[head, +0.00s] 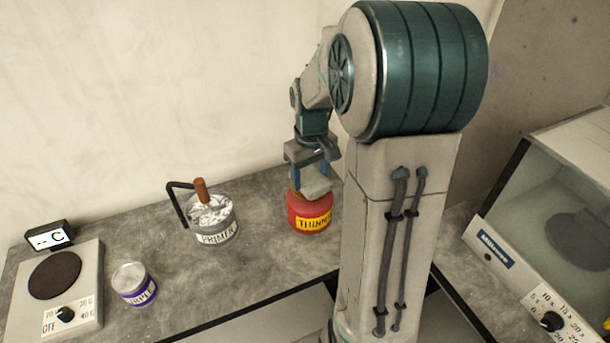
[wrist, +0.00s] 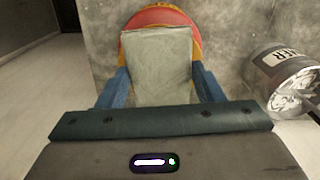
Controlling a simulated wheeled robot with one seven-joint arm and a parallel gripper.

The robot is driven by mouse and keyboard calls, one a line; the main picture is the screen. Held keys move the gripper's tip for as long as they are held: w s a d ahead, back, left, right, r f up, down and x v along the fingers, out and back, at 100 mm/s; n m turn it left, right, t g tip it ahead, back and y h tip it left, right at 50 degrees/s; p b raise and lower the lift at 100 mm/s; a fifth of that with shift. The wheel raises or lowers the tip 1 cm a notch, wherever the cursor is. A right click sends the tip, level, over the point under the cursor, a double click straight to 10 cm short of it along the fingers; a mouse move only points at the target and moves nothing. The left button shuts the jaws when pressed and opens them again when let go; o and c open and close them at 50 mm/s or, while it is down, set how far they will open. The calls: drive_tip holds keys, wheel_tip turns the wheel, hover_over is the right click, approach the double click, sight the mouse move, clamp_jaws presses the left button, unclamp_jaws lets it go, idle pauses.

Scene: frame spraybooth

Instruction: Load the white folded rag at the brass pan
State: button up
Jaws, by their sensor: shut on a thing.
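My gripper (head: 312,172) is shut on a pale grey-white folded rag (head: 316,188), held right at the top of a red can with a yellow THINNER label (head: 310,216). In the wrist view the rag (wrist: 158,66) sits between the two blue fingers, with the red and yellow can (wrist: 160,18) behind it. I cannot tell whether the rag touches the can. No brass pan can be made out; my arm hides part of the bench.
A PRIMER can (head: 214,222) with crumpled white filling, a brown-handled tool and a black bent bar stands left of the red can. A purple-labelled tin (head: 134,284) and a hotplate (head: 72,290) are further left. A glass-fronted oven (head: 560,240) stands right.

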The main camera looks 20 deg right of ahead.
sight(310, 178)
drive_tip(key=shift+r+p, duration=2.5)
drive_tip(key=shift+r, duration=0.95)
drive_tip(key=shift+a+f, duration=0.1)
